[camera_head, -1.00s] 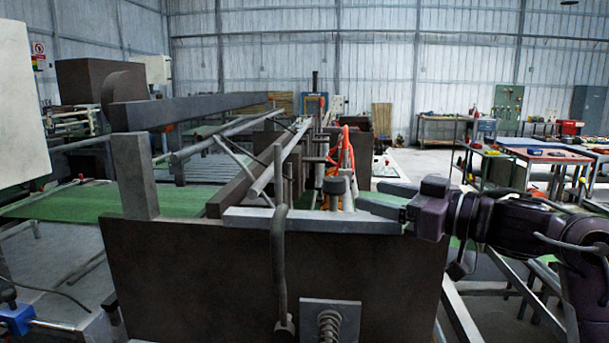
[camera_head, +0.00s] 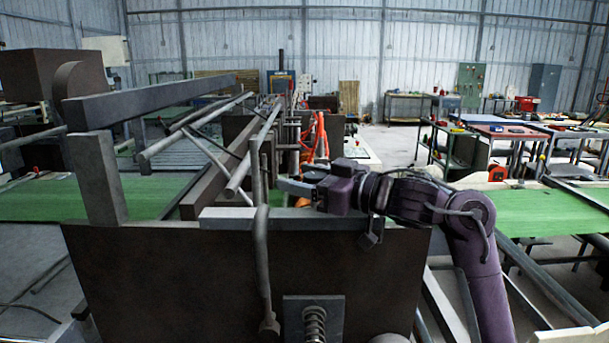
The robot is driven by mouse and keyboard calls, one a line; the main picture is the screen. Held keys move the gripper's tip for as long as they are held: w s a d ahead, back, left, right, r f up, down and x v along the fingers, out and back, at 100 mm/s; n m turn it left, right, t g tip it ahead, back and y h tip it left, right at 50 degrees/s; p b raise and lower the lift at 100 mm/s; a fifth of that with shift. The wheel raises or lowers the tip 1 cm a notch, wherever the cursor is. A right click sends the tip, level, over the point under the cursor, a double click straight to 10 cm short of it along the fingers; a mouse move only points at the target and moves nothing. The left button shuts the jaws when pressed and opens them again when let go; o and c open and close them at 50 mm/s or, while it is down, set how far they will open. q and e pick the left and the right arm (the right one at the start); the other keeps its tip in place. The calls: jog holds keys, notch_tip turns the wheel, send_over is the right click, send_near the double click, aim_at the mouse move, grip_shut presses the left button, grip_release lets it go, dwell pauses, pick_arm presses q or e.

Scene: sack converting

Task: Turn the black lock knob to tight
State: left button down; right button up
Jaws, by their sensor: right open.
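My right gripper (camera_head: 297,189) reaches in from the right, low over the grey top bar (camera_head: 240,213) of the dark front panel (camera_head: 180,270). Its pale fingers point left and are open, close to the upright bent rod (camera_head: 262,240). The black lock knob does not show clearly now. A dark shape at the fingers may be part of it or of my gripper, and I cannot tell whether they touch. My left gripper is not in view.
Long grey bars and rollers (camera_head: 190,130) run back on the left. A spring on a plate (camera_head: 315,322) sits on the panel front. Orange hoses (camera_head: 318,138) stand behind my gripper. Green belts (camera_head: 540,210) lie on both sides. Work tables (camera_head: 510,130) stand back right.

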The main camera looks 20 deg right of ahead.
jog(key=shift+s, duration=0.1)
jog(key=shift+c, duration=0.8)
jog(key=c, duration=0.7)
jog(key=shift+c, duration=0.6)
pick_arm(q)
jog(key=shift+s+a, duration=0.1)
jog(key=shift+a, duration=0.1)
